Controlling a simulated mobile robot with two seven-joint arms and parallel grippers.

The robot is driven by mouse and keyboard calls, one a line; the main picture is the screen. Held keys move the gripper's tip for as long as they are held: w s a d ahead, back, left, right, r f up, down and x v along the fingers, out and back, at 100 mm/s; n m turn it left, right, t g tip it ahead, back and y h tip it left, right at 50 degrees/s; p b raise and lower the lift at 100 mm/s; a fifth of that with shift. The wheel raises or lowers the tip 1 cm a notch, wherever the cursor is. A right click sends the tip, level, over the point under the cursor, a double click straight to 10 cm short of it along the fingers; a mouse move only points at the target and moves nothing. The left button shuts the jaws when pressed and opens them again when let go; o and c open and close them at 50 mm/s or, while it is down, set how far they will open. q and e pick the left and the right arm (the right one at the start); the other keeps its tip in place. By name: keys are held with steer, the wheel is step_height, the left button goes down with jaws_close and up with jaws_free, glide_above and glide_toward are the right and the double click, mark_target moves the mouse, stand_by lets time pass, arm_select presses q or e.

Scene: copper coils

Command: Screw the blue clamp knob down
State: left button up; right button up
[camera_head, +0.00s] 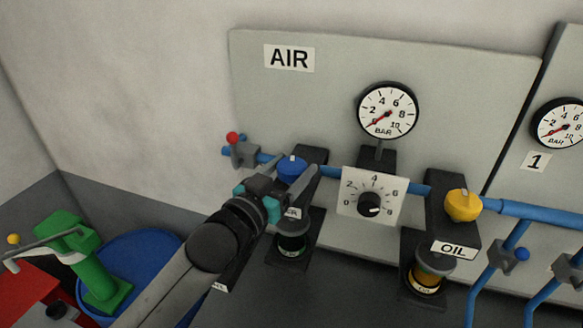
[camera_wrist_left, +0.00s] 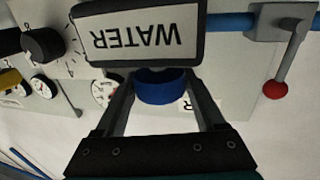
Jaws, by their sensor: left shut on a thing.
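The blue clamp knob (camera_head: 291,166) sits on top of the dark water unit at the left end of the blue pipe. My left gripper (camera_head: 296,172) reaches up to it from the lower left, with a finger on either side of it. In the left wrist view the blue knob (camera_wrist_left: 160,90) lies between the two fingers of my left gripper (camera_wrist_left: 157,82), which is shut on it. The WATER label (camera_wrist_left: 142,36) shows upside down just past the knob; in the head view my gripper hides most of it. My right gripper is not in view.
A red-tipped valve (camera_head: 233,138) is left of the knob. A dial plate (camera_head: 373,196) and a yellow knob (camera_head: 463,205) on the OIL unit stand to the right. A pressure gauge (camera_head: 387,111) is above. A green device (camera_head: 90,262) and blue drum (camera_head: 145,255) are lower left.

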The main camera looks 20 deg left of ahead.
arm_select(q)
steer(key=c, duration=0.4)
steer(key=shift+m+g+h+p, duration=0.45)
steer(key=shift+m+h, duration=0.35)
steer(key=shift+h, duration=0.4)
steer(key=shift+m+g+h, duration=0.35)
steer(key=shift+m+h, duration=0.35)
steer(key=shift+h, duration=0.3)
steer(key=o, duration=1.4)
steer(key=shift+c, duration=0.2)
